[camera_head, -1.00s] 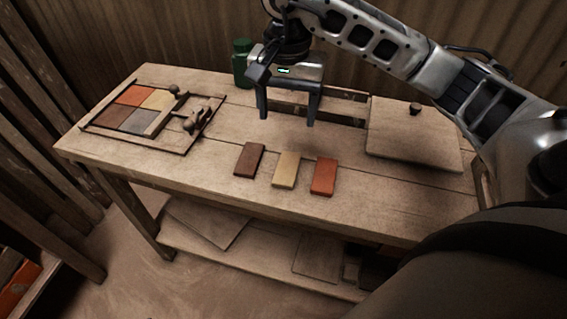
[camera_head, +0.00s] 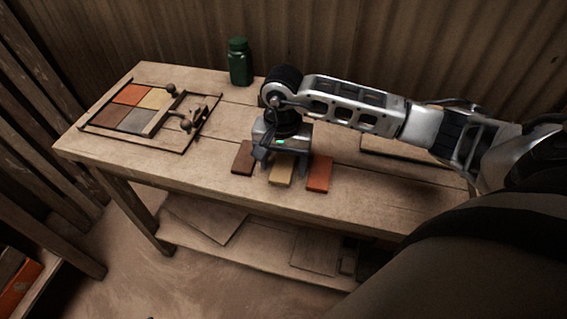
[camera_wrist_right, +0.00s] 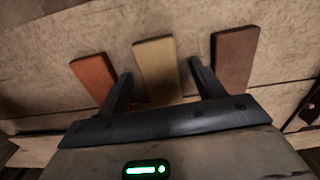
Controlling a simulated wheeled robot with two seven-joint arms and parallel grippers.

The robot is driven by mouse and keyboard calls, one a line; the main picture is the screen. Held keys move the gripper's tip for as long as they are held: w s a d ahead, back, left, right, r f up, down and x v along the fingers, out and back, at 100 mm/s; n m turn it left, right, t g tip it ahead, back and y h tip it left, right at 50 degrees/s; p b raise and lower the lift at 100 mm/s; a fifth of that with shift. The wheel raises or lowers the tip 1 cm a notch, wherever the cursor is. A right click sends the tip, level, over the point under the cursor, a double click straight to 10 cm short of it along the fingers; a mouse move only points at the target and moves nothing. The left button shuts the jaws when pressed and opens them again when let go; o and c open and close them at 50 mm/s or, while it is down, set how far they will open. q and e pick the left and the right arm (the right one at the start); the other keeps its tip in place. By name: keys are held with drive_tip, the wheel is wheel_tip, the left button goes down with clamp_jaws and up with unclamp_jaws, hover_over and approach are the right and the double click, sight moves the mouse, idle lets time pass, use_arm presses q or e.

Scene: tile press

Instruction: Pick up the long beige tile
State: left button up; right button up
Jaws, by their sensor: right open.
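The long beige tile (camera_head: 281,176) lies flat on the table between two other tiles, partly hidden by my right gripper in the head view. My right gripper (camera_head: 284,173) is above it, pointing down. In the right wrist view the beige tile (camera_wrist_right: 157,68) lies between the two open fingers of the right gripper (camera_wrist_right: 160,82), with a gap on each side. The gripper holds nothing. I cannot tell from these views how far the fingertips are above the table. My left gripper is not in view.
A brown tile (camera_head: 243,158) lies left of the beige one and an orange tile (camera_head: 319,174) right of it, both close to the fingers. A tile press frame (camera_head: 150,117) with several coloured tiles is at the left. A green bottle (camera_head: 239,62) stands at the back.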

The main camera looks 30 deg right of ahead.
drive_tip(key=shift+f, duration=0.1)
drive_tip(key=shift+c, duration=0.4)
drive_tip(key=c, duration=1)
drive_tip(key=shift+c, duration=0.2)
